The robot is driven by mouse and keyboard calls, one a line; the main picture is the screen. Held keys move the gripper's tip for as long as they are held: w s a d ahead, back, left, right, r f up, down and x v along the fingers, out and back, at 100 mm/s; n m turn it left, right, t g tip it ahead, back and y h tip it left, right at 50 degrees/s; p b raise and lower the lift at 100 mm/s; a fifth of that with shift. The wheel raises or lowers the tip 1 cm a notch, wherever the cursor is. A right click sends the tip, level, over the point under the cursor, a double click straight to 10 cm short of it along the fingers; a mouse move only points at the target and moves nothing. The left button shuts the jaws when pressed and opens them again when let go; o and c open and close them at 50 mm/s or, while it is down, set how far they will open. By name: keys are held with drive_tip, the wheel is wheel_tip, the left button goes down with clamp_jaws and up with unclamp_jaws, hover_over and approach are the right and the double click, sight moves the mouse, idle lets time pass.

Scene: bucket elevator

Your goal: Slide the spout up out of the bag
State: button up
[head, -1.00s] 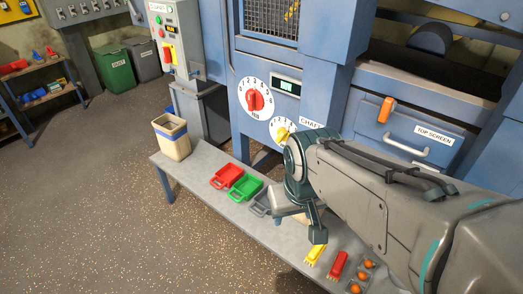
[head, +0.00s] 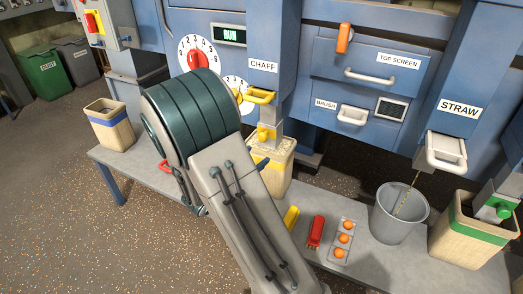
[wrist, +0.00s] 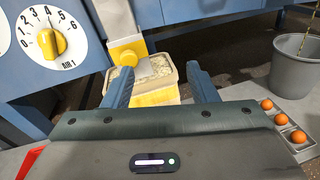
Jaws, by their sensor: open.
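The chaff spout, grey with a yellow end (head: 265,133), comes down below the CHAFF label into a pale bag with a yellow band (head: 277,172). In the wrist view the yellow spout end (wrist: 128,50) reaches into the open top of the bag (wrist: 155,98), which is heaped with pale chaff. My gripper (wrist: 161,84) is open and empty, its two fingers pointing toward the bag, which lies between them in the picture. Whether they touch it cannot be told. In the head view my arm hides most of the gripper.
A grey bucket (head: 398,214) stands under the STRAW outlet. A green-banded bag (head: 468,236) with a green-ended spout (head: 497,209) is at far right, a blue-banded bag (head: 111,127) at left. Yellow and red tools and an orange-ball tray (head: 343,240) lie on the bench.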

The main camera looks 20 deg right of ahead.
sight(261, 139)
drive_tip(key=w+a+f+n+t+b, duration=0.1)
drive_tip(key=w+a+f+n+t, duration=0.1)
drive_tip(key=w+f+n+t, duration=0.1)
drive_tip(key=shift+y, duration=0.4)
drive_tip(key=b+x, duration=0.1)
drive_tip(key=x, duration=0.5)
drive_tip(key=b+x, duration=0.1)
drive_tip(key=x, duration=0.6)
drive_tip(key=shift+w+f, duration=0.1)
drive_tip(key=shift+w, duration=0.3)
